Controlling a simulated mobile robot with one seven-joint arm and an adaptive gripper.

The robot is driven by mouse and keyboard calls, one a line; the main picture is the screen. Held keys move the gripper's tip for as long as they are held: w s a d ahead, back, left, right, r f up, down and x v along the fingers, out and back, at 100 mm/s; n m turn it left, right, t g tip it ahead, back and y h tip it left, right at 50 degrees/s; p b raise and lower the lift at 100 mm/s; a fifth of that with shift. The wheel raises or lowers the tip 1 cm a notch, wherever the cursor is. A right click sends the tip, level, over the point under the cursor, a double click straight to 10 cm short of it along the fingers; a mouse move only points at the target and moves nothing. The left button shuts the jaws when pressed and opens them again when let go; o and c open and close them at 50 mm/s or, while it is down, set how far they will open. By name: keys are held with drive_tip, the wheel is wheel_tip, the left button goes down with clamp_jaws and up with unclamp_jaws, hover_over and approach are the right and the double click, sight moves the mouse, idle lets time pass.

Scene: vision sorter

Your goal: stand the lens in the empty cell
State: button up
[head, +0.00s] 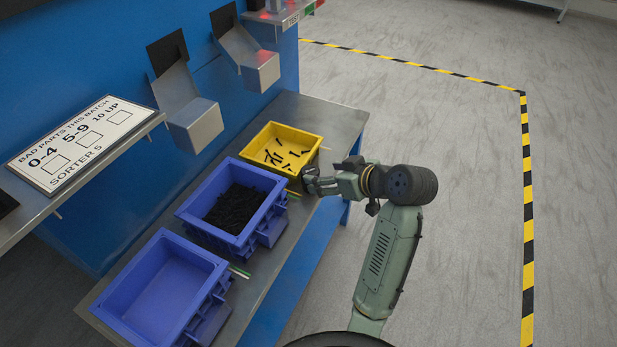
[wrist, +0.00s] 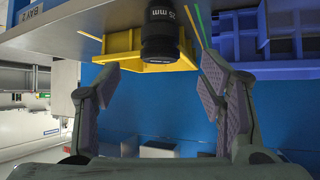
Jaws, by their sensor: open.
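The lens (wrist: 165,28) is a black cylinder with white "25 mm" lettering. In the wrist view, which looks upside down, it stands on the bench's grey top, in front of the yellow bin. My gripper (wrist: 158,78) is open and empty, its two fingers apart. The lens is ahead of the gap between them, and no finger visibly touches it. I cannot identify an empty cell in either view.
The yellow bin holds several small dark parts. A blue bin (head: 187,217) of black parts and an empty blue bin (head: 110,305) stand nearer on the bench (head: 337,112). Two chutes (head: 194,123) overhang behind. A sign (head: 84,143) lies on a shelf. The floor right is clear.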

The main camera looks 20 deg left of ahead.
sight(312, 172)
drive_tip(key=p+x, duration=0.1)
drive_tip(key=x, duration=0.5)
drive_tip(key=shift+r+p, duration=0.1)
drive_tip(key=shift+p, duration=0.3)
clamp_jaws()
idle(0.4)
drive_tip(key=shift+r, duration=0.15)
